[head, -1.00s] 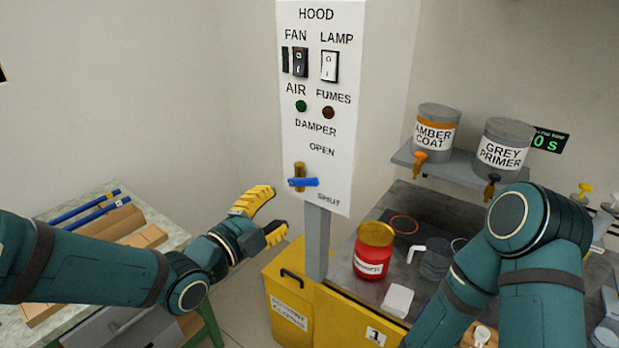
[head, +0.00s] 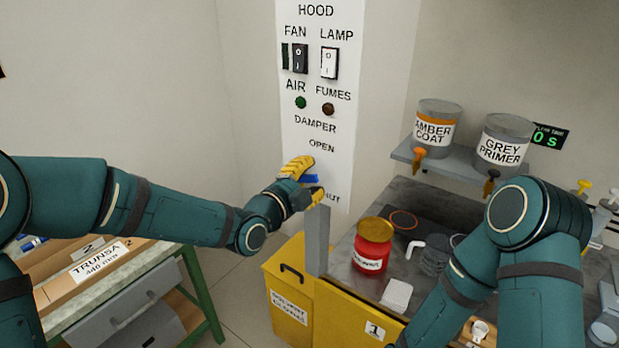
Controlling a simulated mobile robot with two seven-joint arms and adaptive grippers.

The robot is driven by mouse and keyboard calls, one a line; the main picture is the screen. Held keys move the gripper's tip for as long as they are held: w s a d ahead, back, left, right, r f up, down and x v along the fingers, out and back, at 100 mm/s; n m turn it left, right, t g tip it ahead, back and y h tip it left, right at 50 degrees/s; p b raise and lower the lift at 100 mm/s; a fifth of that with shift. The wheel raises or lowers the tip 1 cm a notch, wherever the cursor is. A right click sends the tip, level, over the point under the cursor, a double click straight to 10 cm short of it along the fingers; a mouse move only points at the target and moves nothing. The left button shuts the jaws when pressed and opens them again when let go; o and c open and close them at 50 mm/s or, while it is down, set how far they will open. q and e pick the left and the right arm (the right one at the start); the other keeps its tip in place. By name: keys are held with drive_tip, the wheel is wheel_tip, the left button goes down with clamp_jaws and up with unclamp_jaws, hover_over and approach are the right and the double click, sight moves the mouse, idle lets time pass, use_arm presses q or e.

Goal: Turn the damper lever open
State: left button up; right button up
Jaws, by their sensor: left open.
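The damper lever (head: 311,179) is a blue handle on the white hood panel (head: 318,108), below the printed words DAMPER and OPEN and above SHUT. It points to the right, and its pivot end is hidden behind my gripper. My left gripper (head: 313,180) is open at the lever, one yellow finger above the blue handle and one below it. I cannot tell whether the fingers touch it. My right arm is at the lower right; its gripper is not in view.
A yellow bin (head: 287,278) stands below the panel. A red container (head: 372,246) sits on the bench to the right. Amber coat (head: 437,127) and grey primer (head: 504,141) cans stand on a shelf. A wooden rack (head: 70,280) is at the left.

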use_arm(q)
drive_tip(key=shift+o, duration=0.2)
clamp_jaws()
